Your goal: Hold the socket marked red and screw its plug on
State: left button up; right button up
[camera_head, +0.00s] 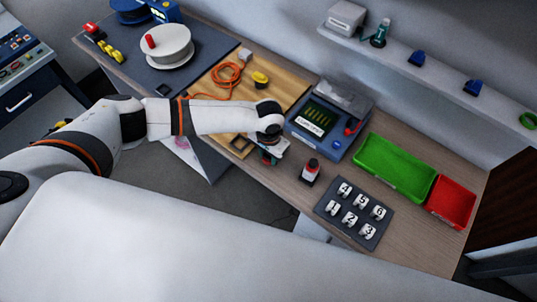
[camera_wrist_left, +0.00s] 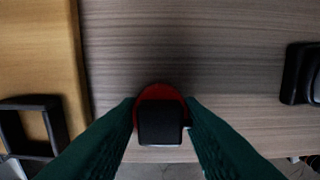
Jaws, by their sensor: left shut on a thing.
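My left gripper (camera_head: 270,156) is over the wooden table beside the wooden board. In the left wrist view its two dark green fingers (camera_wrist_left: 160,118) are shut on a black, square-ended piece with a red round rim, which I take for the red-marked socket (camera_wrist_left: 160,122). In the head view the gripper mostly hides it. To its right a black piece with a red top and a pale label (camera_head: 310,171) stands upright on the table, apart from the gripper. I cannot tell whether it is the plug. My right gripper is not in view.
A blue device (camera_head: 331,146) stands behind the gripper. Green (camera_head: 385,176) and red (camera_head: 458,194) trays lie to the right. A dark mat (camera_head: 383,240) carries several numbered pieces. An orange cable (camera_head: 226,76) lies on the wooden board (camera_head: 290,91). A white spool (camera_head: 166,46) stands far left.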

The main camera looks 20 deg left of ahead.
pick_arm(q)
notch_tip(320, 180, up, 10)
jog(key=shift+f+b, duration=0.1)
jog(key=shift+b, duration=0.85)
jog(key=shift+s+a+b, duration=0.1)
jog(key=shift+s+b, duration=0.05)
jog(key=shift+b, duration=0.2)
jog(key=s+a+r+n+b, duration=0.4)
jog(key=s+a+r+b, duration=0.1)
jog(key=s+b, duration=0.1)
jog(key=shift+s+a+r, duration=0.3)
jog(key=shift+s, duration=0.6)
